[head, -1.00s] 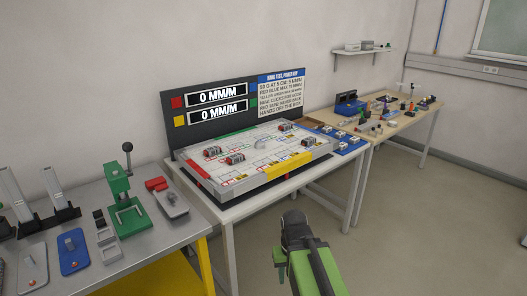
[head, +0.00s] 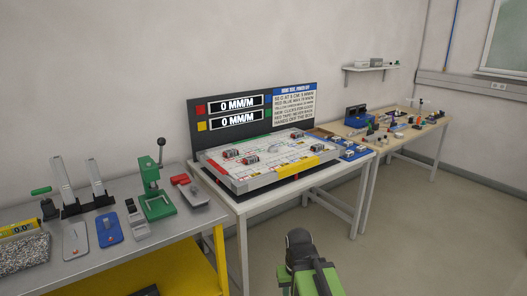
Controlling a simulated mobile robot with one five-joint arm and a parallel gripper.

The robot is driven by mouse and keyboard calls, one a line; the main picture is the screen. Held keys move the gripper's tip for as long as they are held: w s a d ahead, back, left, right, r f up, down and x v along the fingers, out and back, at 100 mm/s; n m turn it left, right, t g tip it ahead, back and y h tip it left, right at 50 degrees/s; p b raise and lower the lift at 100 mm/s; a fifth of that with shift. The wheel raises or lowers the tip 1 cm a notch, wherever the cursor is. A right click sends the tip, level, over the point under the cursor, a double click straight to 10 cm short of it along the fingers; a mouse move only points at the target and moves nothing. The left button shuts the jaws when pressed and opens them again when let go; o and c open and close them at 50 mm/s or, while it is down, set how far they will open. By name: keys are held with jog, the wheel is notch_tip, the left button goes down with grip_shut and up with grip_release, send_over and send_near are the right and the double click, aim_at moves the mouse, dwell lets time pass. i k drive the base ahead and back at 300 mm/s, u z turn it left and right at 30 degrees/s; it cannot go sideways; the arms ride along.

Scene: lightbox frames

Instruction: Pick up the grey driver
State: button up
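I cannot make out a grey driver for certain in the head view. Several small tools and parts lie on the wooden bench (head: 416,143) at the far right, too small to tell apart. My gripper (head: 299,240), dark at the end of my green and black arm, is at the bottom centre. It is over the floor in front of the middle table, apart from all the benches. Its fingers cannot be made out, so I cannot see whether it is open, and nothing shows held in it.
The middle white table (head: 300,178) carries a game board (head: 262,157) with small blocks and a dark display panel (head: 237,93). The grey bench (head: 95,252) at left holds a green press (head: 155,190) and several fixtures. The floor (head: 425,235) at right is clear.

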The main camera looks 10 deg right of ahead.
aim_at(250, 159)
jog(key=u, duration=0.05)
jog(key=i, duration=0.9)
jog(key=z, duration=0.05)
